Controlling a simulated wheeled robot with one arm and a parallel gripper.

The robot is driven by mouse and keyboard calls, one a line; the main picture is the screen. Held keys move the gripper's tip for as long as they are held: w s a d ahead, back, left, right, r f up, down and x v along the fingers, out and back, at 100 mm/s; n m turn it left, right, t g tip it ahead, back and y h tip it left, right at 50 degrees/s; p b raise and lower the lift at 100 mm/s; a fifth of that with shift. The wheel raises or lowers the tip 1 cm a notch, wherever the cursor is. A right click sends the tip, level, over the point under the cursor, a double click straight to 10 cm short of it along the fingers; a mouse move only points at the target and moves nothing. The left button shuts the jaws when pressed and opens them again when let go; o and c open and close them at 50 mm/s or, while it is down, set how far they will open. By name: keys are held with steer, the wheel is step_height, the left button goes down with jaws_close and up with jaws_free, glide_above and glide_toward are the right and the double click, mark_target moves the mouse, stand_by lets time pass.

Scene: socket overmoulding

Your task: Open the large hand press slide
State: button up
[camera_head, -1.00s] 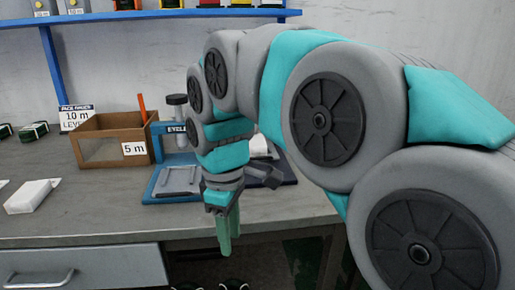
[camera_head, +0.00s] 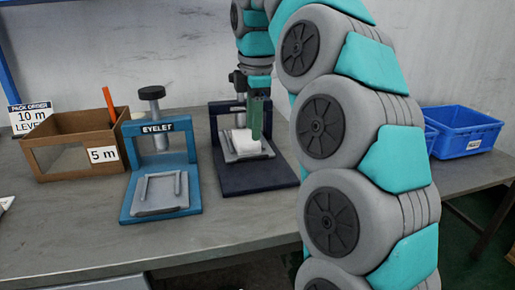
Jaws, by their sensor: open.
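A dark navy hand press (camera_head: 262,183) stands on the bench right of centre; my gripper and arm hide its upper part and any label. My gripper (camera_head: 257,136) points down with green fingers, at the right side of the white block. It is open; I cannot tell whether it touches the slide. A blue press marked EYELET (camera_head: 128,205) stands to the left, with an empty grey slide plate (camera_head: 160,193).
A cardboard box (camera_head: 60,163) marked 5 m stands at the left by a pack order sign (camera_head: 30,113). A blue bin (camera_head: 465,133) is at the right. The grey bench front (camera_head: 230,235) is clear.

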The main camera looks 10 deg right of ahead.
mark_target(252, 157)
steer(key=shift+w+f+b, duration=0.2)
steer(key=shift+f, duration=1)
steer(key=shift+w+f+b, duration=0.15)
steer(key=shift+w+f, duration=0.05)
steer(key=shift+f, duration=1)
steer(key=shift+w+f+b, duration=0.2)
steer(key=shift+f, duration=1)
jaws_close()
